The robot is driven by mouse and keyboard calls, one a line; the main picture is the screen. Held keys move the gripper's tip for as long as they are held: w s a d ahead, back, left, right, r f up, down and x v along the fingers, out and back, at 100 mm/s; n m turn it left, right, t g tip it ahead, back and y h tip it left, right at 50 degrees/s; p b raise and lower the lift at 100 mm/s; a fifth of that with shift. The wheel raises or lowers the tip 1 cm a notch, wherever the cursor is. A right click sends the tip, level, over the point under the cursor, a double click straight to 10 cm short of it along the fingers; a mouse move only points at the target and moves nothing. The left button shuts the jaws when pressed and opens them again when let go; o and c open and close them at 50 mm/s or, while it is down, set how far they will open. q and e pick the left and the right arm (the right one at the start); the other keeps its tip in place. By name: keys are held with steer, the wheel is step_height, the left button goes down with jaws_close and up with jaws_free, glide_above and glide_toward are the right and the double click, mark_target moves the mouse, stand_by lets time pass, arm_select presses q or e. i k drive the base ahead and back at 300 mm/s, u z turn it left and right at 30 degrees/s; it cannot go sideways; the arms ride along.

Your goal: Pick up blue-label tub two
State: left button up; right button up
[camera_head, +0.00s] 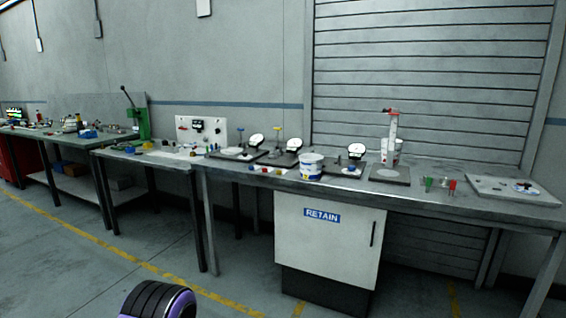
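A white tub with a blue band (311,166) stands upright near the front edge of the grey bench, left of a dial-gauge stand. I cannot read a number on it. Another white tub (397,147) is partly hidden behind a tall upright stand farther right, and its label colour is too small to tell. Neither of my grippers is in view; only a black and purple part, apparently mine, shows at the bottom left. Nothing is seen touching either tub.
The grey bench (440,204) carries several dial-gauge stands (357,152), a tall stand (391,135), small coloured pieces and a flat plate (510,190). A white cabinet marked RETAIN (327,245) is under it. More benches run left. The floor in front looks clear.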

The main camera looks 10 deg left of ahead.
mark_target(310, 164)
steer(key=u, duration=0.1)
steer(key=i, duration=1.9)
steer(key=z, duration=0.2)
